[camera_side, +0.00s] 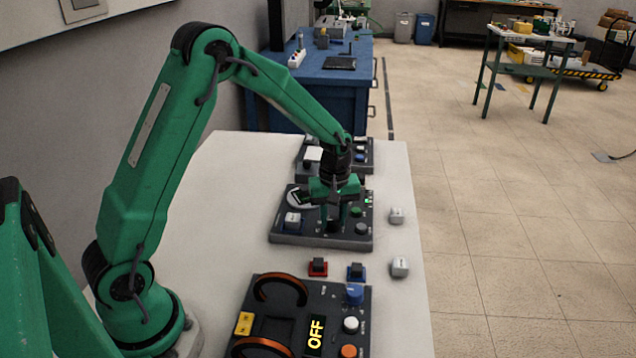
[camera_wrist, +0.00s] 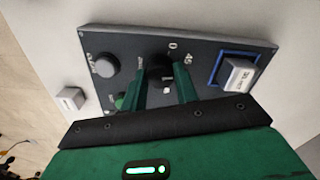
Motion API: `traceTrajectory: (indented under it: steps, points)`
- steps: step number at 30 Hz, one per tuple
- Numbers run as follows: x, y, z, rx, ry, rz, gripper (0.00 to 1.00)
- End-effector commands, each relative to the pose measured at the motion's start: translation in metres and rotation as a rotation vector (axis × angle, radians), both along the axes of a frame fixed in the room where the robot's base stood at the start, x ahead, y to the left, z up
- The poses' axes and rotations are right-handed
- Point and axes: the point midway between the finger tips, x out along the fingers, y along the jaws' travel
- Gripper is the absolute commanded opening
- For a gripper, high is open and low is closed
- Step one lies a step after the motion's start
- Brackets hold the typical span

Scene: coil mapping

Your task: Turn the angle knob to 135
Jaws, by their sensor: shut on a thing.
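The black angle knob (camera_wrist: 159,66) sits on the dark panel (camera_wrist: 120,45), with the marks 0 and 45 beside it in the wrist view. My gripper (camera_wrist: 161,82) has its two green fingers on either side of the knob, shut on it. In the side view my gripper (camera_side: 334,217) points down onto the middle panel (camera_side: 300,238) and hides the knob. The knob's pointer cannot be made out.
The panel also has a grey knob (camera_wrist: 104,65), a green button (camera_wrist: 119,101) and a white labelled block (camera_wrist: 238,75) in a blue frame. A front panel (camera_side: 283,318) has orange coils.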

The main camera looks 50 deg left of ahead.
Motion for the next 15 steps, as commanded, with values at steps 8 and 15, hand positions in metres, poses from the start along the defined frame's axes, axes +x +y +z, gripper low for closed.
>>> traceTrajectory:
  steps: [8, 15]
  points:
    - [-0.0002, 0.0002, 0.0002, 0.0, 0.001, -0.243, 0.07]
    - [-0.0003, 0.0004, 0.0002, 0.0, 0.0, -0.472, 0.07]
